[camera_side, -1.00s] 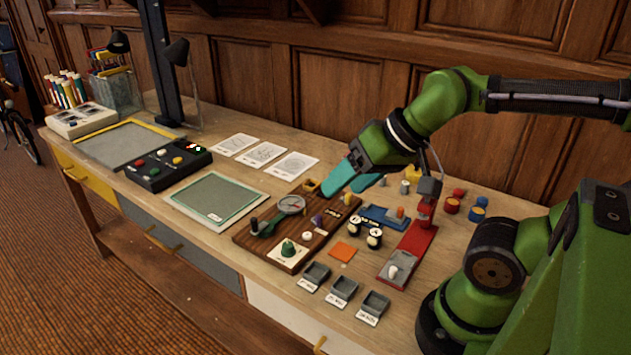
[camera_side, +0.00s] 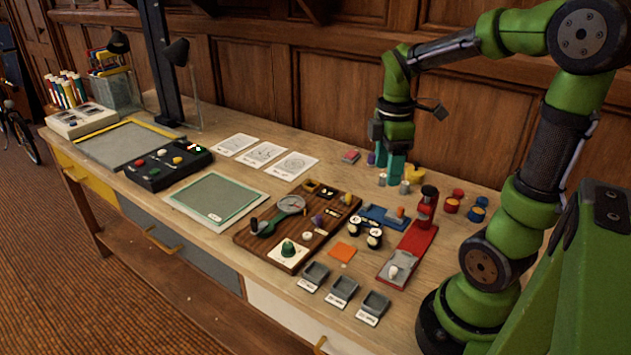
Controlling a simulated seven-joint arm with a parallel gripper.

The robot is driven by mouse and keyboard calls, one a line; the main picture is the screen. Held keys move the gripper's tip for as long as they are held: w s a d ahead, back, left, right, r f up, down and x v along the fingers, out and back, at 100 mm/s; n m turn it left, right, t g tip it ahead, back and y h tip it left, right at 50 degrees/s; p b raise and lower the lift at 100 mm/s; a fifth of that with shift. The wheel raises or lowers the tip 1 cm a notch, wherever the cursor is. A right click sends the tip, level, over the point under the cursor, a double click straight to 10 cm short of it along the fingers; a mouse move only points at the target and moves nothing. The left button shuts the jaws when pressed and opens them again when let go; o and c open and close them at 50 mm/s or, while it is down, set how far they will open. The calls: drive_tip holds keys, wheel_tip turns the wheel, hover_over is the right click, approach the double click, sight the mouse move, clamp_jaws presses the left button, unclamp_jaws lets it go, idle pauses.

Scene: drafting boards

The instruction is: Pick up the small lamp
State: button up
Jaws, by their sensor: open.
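I cannot tell for sure which thing is the small lamp. A dark lamp with a hooded head (camera_side: 177,52) stands at the back left, far from my gripper. A small pale bulb-like piece (camera_side: 394,272) sits on the red base (camera_side: 418,241) at the front right. My gripper (camera_side: 390,176) is open and points down at the back right of the bench. Its teal fingers are low among small pieces: a purple piece (camera_side: 371,158), small grey cylinders (camera_side: 404,187) and a yellow piece (camera_side: 414,174). The fingers partly hide what is between and behind them.
A wooden board with a magnifier (camera_side: 291,204) lies mid-bench. Grey trays (camera_side: 316,272) line the front. Red and blue round pieces (camera_side: 479,207) stand right of my gripper. A red block (camera_side: 351,156) lies left of it. Paper sheets (camera_side: 262,153) lie flat; bare wood surrounds them.

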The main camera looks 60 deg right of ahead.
hover_over(376, 232)
drive_tip(key=f, duration=0.7)
drive_tip(key=d+f, duration=0.1)
drive_tip(key=f, duration=0.3)
drive_tip(key=shift+s+f, duration=0.15)
drive_tip(key=shift+f, duration=0.05)
drive_tip(key=shift+a+f, duration=0.2)
drive_tip(key=shift+f, duration=0.7)
drive_tip(key=shift+a+f, duration=0.15)
drive_tip(key=shift+f, duration=0.75)
drive_tip(key=shift+a+f, duration=0.2)
drive_tip(key=shift+f, duration=0.7)
drive_tip(key=shift+c, duration=0.2)
